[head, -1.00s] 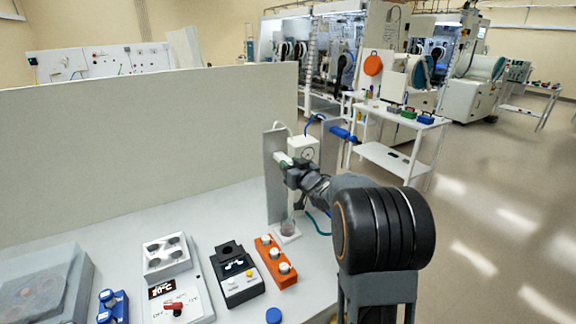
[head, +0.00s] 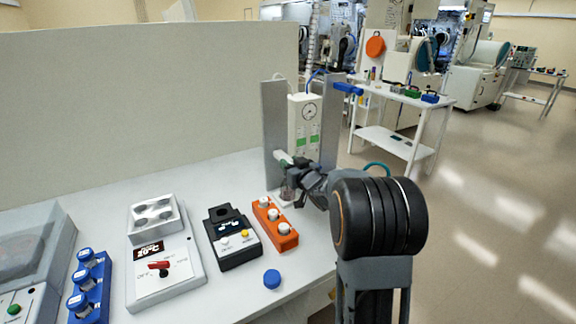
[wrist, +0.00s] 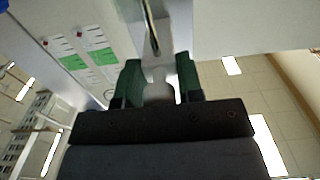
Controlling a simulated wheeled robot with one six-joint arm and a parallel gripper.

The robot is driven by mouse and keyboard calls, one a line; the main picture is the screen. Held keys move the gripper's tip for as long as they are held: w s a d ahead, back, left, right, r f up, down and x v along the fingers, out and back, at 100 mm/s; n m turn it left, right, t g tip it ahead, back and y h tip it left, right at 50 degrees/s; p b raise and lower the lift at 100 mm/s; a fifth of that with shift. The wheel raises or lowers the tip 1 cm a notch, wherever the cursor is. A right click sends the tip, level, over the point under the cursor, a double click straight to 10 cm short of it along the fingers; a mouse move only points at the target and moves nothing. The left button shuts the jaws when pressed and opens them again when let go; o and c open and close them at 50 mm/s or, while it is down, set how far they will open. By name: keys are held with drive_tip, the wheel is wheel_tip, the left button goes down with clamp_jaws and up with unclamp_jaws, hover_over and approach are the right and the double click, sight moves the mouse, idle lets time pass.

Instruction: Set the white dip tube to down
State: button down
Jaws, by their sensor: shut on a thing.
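My gripper (head: 288,160) is at the stand, low in front of its grey upright and just above a small glass vessel (head: 287,191). In the wrist view its two green-padded fingers (wrist: 160,88) are shut on a pale whitish piece (wrist: 158,86), which I take to be the white dip tube's holder. A thin tube (wrist: 152,28) runs from this piece toward the top of that view. In the head view, my gripper and arm hide much of the held part, and I cannot tell how far the tube reaches into the vessel.
A blue cap (head: 272,279) lies in front.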

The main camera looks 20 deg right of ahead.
drive_tip(key=c, duration=0.9)
unclamp_jaws()
drive_tip(key=s+d, duration=0.1)
drive_tip(key=s, duration=1.2)
drive_tip(key=shift+s+d+b, duration=0.25)
drive_tip(key=shift+s+b, duration=0.1)
